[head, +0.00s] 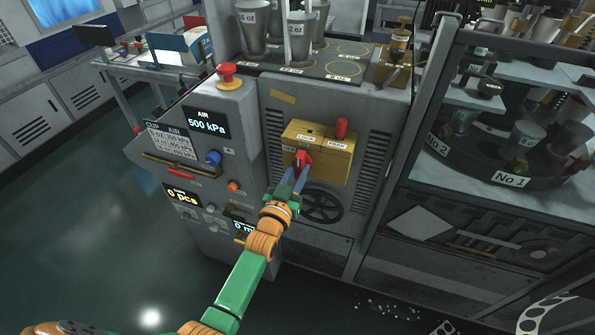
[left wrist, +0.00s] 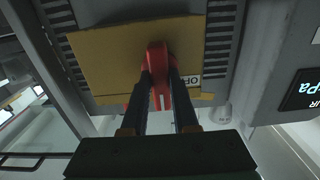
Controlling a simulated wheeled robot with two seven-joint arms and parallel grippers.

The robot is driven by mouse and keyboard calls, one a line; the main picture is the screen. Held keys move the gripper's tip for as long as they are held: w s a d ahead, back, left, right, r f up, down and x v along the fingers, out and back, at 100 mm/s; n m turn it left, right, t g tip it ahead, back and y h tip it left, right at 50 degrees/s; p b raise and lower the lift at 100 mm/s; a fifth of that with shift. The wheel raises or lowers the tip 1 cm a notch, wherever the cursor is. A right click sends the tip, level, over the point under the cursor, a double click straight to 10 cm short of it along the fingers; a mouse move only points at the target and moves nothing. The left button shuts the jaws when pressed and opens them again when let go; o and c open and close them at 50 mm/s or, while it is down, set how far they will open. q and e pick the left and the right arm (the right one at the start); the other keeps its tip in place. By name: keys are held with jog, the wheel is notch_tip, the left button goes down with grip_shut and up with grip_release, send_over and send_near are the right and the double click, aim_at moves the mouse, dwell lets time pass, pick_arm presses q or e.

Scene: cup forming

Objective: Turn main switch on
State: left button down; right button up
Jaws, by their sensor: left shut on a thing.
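The main switch is a red handle (head: 303,160) on a yellow switch box (head: 330,158) on the front of the grey machine. My left gripper (head: 297,175) reaches up to it and is shut on the red handle. In the left wrist view, the red handle (left wrist: 158,70) stands between the two dark fingers (left wrist: 160,88), against the yellow plate (left wrist: 105,60). A label beside it is partly hidden by a finger. My right gripper is not in view.
A red push button (head: 227,72) tops the grey panel, with an air display (head: 206,123) reading 500 kPa below it. A red knob (head: 341,128) tops the box. A dark handwheel (head: 321,205) sits just below it. Cups (head: 256,28) stand on the machine top.

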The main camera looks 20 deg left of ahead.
pick_arm(q)
jog(key=c, duration=0.7)
grip_release()
jog(key=shift+f, duration=0.25)
jog(key=shift+r, duration=0.1)
jog(key=s, duration=0.7)
jog(key=shift+a, duration=0.1)
